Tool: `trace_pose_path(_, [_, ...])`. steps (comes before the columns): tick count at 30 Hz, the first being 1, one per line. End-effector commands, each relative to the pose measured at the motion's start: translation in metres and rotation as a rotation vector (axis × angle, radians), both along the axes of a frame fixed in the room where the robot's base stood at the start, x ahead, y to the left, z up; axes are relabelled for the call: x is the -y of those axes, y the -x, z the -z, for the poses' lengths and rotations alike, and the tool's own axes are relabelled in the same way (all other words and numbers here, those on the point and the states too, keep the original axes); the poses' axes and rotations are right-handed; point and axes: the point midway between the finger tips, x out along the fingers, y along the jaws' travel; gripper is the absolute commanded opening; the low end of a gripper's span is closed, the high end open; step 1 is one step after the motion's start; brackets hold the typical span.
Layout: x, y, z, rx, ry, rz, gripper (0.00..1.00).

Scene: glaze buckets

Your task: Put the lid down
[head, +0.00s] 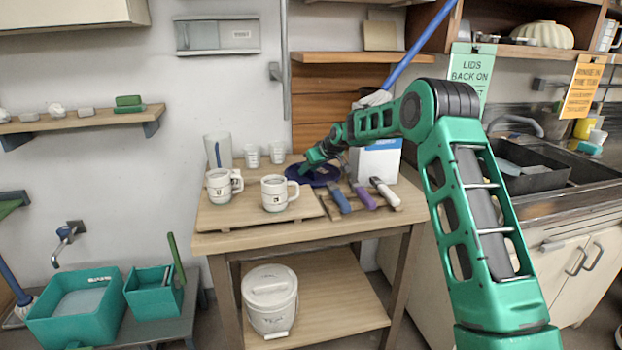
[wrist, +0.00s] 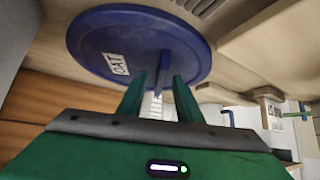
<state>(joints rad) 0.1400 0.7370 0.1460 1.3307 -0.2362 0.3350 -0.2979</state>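A round blue lid (head: 322,181) lies at the back of the wooden table. In the wrist view the lid (wrist: 95,40) fills the upper left, with a white label reading OAT and a blue upright handle (wrist: 164,65). My gripper (head: 307,161) is over the lid in the head view. In the wrist view the fingers of my gripper (wrist: 159,84) are apart, on either side of the handle, with a gap showing on its left. A white lidded bucket (head: 270,305) stands on the lower shelf.
Two mugs (head: 275,194) stand on a board at the front left of the table, with clear cups (head: 252,156) behind. Several handled tools (head: 362,195) lie on a rack to the right. A white box (head: 378,162) stands behind them.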

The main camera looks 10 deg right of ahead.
Motion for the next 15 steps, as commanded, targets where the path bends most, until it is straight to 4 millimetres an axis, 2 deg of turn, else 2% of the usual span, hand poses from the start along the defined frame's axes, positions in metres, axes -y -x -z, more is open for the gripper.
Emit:
trace_pose_path(1, [-0.0001,0.0003,0.0004,-0.001,0.000,0.000,0.32])
trace_pose_path(5, [0.0000,0.0004,0.0005,-0.001,0.000,-0.001,0.01])
trace_pose_path(15, [0.0000,0.0004,-0.0004,-0.001,0.000,-0.001,0.00])
